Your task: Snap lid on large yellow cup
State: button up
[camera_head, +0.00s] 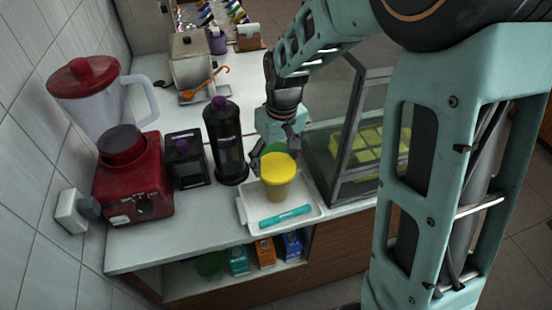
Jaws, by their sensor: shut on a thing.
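A small green thing (273,148) shows between the fingers behind the lid, mostly hidden.
A teal stick-like item (286,216) lies on the tray's front. A black bottle (226,140) stands close left, then a dark box (187,160) and a red blender (133,180). A glass case (345,150) stands close right. The front-left counter is clear.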

jog(key=o, duration=0.9)
jog(key=shift+c, duration=0.2)
jog(key=shift+o, duration=1.1)
jog(key=shift+r, duration=0.1)
jog(key=shift+r+p, duration=2.15)
jog(key=shift+r, duration=0.8)
grip_shut()
